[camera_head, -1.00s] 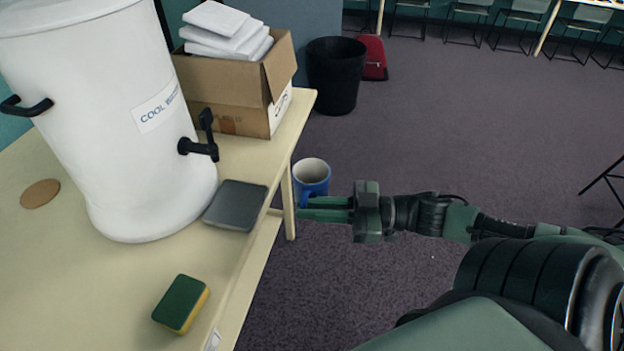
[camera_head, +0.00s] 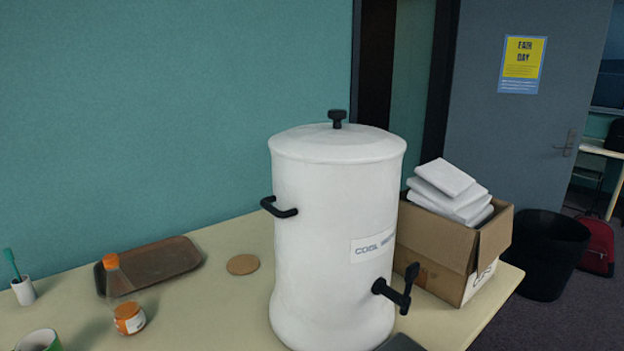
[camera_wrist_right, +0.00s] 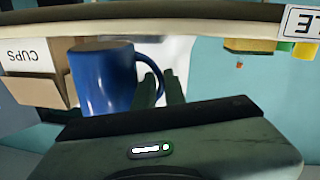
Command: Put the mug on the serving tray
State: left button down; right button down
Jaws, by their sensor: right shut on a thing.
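The blue mug (camera_wrist_right: 101,82) is in the right wrist view, where the picture is upside down. My right gripper (camera_wrist_right: 160,90) is shut on the mug at its handle side. Neither the mug nor my right gripper shows in the head view. A brown rectangular serving tray (camera_head: 165,264) lies on the table at the left of the head view, near the teal wall. The tray looks empty, with its left end partly hidden by a bottle. My left gripper is in neither view.
A large white water dispenser (camera_head: 330,225) stands on the table right of the tray, with a round cork coaster (camera_head: 243,264) between them. An orange-capped bottle (camera_head: 130,319), toothbrush cup (camera_head: 24,291) and green-and-white mug (camera_head: 40,341) are at left. A cardboard box (camera_head: 440,250) stands right.

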jog(key=shift+w+a+r+m+t+h, duration=0.1)
jog(key=shift+a+r+m+t+h, duration=0.35)
jog(key=shift+a+m+h, duration=0.75)
jog(key=shift+s+a+r+m+t+h, duration=0.1)
jog(key=shift+a+r+m+t+h, duration=0.45)
jog(key=shift+h, duration=1.25)
jog(key=shift+w+a+r+m+t+h, duration=0.15)
jog(key=shift+a+r+m+h, duration=0.4)
jog(key=shift+m+h, duration=0.85)
jog(key=shift+f+n, duration=0.15)
jog(key=shift+n, duration=0.2)
jog(key=d+n+g+y, duration=0.1)
jog(key=d+n+y, duration=0.1)
jog(key=y, duration=0.2)
jog(key=w+d+n+g+y, duration=0.1)
jog(key=d+n+g+y, duration=0.1)
jog(key=d+n+y, duration=0.1)
jog(key=d+n+g+y, duration=0.2)
jog(key=d+n+y, duration=0.1)
jog(key=y, duration=0.2)
jog(key=shift+w+d+f, duration=0.15)
jog(key=shift+w+f, duration=0.05)
jog(key=shift+f, duration=0.1)
jog(key=shift+w+d+r+n+g+y, duration=0.3)
jog(key=shift+d+r+n+g+y, duration=0.15)
jog(key=shift+r+n+y, duration=0.15)
jog(key=shift+a, duration=0.15)
